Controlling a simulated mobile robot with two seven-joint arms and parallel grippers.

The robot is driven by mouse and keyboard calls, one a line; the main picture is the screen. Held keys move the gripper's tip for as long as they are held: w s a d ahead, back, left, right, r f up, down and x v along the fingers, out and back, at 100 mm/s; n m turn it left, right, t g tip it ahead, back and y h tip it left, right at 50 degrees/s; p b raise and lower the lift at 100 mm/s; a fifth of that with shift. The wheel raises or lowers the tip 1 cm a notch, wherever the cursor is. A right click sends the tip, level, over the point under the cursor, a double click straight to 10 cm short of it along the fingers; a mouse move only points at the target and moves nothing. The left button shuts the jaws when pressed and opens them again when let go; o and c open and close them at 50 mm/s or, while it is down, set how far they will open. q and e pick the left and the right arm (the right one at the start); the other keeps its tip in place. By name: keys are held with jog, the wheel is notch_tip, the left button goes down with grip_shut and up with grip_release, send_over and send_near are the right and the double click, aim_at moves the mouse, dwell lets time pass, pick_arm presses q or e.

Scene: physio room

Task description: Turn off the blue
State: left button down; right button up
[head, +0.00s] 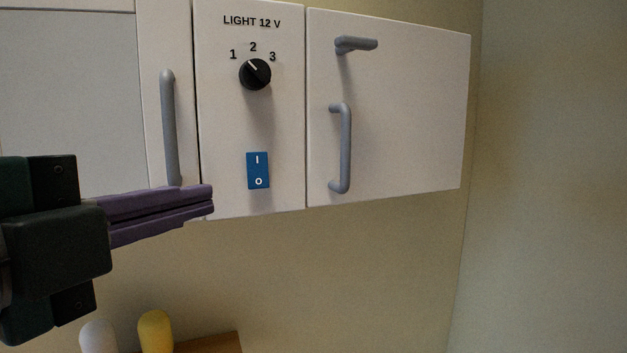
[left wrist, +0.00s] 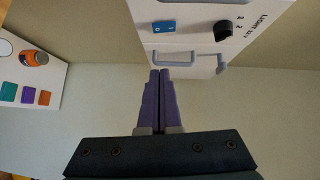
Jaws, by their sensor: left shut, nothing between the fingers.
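A blue rocker switch (head: 258,170) marked I at the top and O at the bottom sits on the white panel (head: 225,120) labelled LIGHT 12 V, below a black knob (head: 255,74). I cannot tell which end of the switch is pressed in. It also shows in the left wrist view (left wrist: 164,26). My left gripper (head: 211,200) has purple fingers, shut and empty, pointing right, to the left of and slightly lower than the switch in the head view. In the left wrist view its fingertips (left wrist: 159,72) are apart from the switch. My right gripper is not in view.
Grey handles stand out on the cabinet doors left (head: 169,130) and right (head: 341,150) of the panel. Below, a white and a yellow rounded object (head: 155,332) stand by a wooden surface (head: 212,344). The wall under the right door is clear.

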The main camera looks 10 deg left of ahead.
pick_arm(q)
jog(key=b, duration=0.9)
send_near(268, 180)
jog(key=w+d, duration=0.2)
jog(key=d, duration=0.1)
jog(key=w, duration=0.1)
jog(key=a, duration=0.1)
jog(key=w+b, duration=0.1)
jog(key=shift+w+a+f, duration=0.15)
jog(key=shift+w+f, duration=0.15)
jog(key=shift+w, duration=0.1)
jog(key=shift+w+a, duration=0.3)
jog(key=shift+w, duration=0.15)
